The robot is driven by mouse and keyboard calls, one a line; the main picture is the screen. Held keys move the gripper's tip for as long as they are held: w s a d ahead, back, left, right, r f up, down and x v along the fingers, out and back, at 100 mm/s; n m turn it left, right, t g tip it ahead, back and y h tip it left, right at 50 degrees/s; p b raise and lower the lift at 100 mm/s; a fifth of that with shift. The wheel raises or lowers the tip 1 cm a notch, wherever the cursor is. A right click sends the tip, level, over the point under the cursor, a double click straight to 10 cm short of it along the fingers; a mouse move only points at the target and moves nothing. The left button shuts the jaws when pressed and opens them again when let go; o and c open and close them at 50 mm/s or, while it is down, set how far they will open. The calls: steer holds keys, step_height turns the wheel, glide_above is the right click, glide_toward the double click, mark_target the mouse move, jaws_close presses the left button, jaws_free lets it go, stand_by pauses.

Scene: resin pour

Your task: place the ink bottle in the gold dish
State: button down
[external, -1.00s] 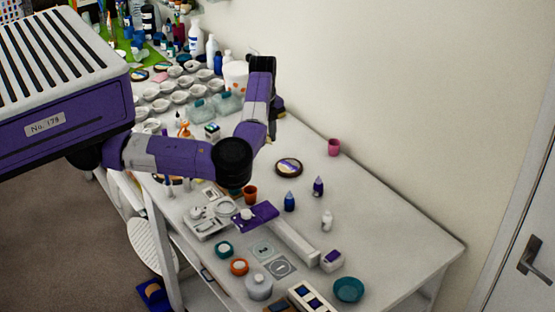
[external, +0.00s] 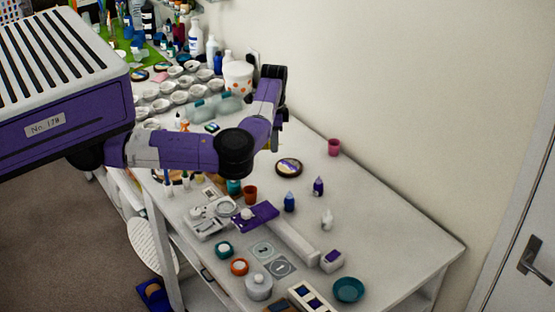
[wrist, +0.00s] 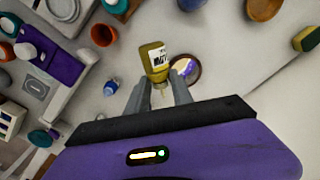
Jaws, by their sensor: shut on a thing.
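The ink bottle (wrist: 153,58), yellow-amber with a white, dark-lettered label, is between the two grey fingers of my gripper (wrist: 158,88) in the wrist view. The gripper is shut on it. A brownish-gold round dish (wrist: 264,8), which looks like the gold dish, is cut by the top edge of the wrist view, right of the bottle and apart from it.
A dark-rimmed round coaster (external: 289,168) lies on the white table. A blue bottle (external: 289,202), purple bottle (external: 318,187) and brown-orange cup (external: 250,194) stand near it. A yellow-green sponge (wrist: 306,39) is at right in the wrist view. The right part of the table (external: 405,230) is clear.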

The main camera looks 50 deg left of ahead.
steer(key=f+n, duration=0.2)
steer(key=f, duration=0.1)
steer(key=f+n, duration=0.2)
steer(key=f, duration=0.2)
steer(key=a+f+n, duration=0.1)
steer(key=f+n, duration=0.1)
steer(key=f, duration=0.2)
steer(key=shift+w+a+f, duration=0.1)
steer(key=shift+w+f, duration=0.15)
steer(key=shift+w, duration=0.15)
steer(key=shift+s+a+f+n, duration=0.1)
steer(key=shift+a+f+n, duration=0.1)
steer(key=shift+a+n, duration=0.1)
steer(key=shift+f, duration=0.1)
